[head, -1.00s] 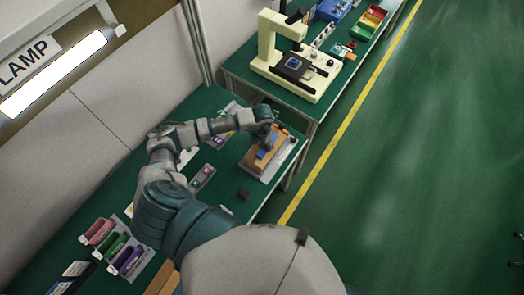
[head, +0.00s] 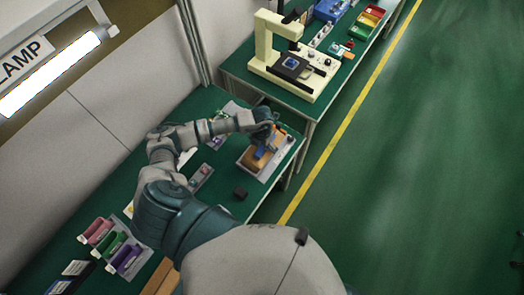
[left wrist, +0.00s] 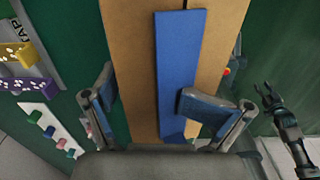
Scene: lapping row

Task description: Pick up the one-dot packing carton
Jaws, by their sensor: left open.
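A brown cardboard carton (head: 255,161) with a blue strip lies on a grey tray (head: 247,171) near the table's right edge. In the left wrist view the carton (left wrist: 135,70) fills the middle, with the blue strip (left wrist: 180,70) along it. No dot mark is visible on it. My left gripper (head: 268,130) is over the carton. In the left wrist view its open fingers (left wrist: 150,105) are apart; one is left of the carton and the other overlaps its right part. I cannot tell if they touch it. A dark claw-like part (left wrist: 278,112) at right may be my right gripper.
A small dark block (head: 240,194) lies in front of the tray. Pink, green and purple bins (head: 115,246) stand at lower left. A cream microscope-like machine (head: 290,65) stands on the far table. The aisle is clear.

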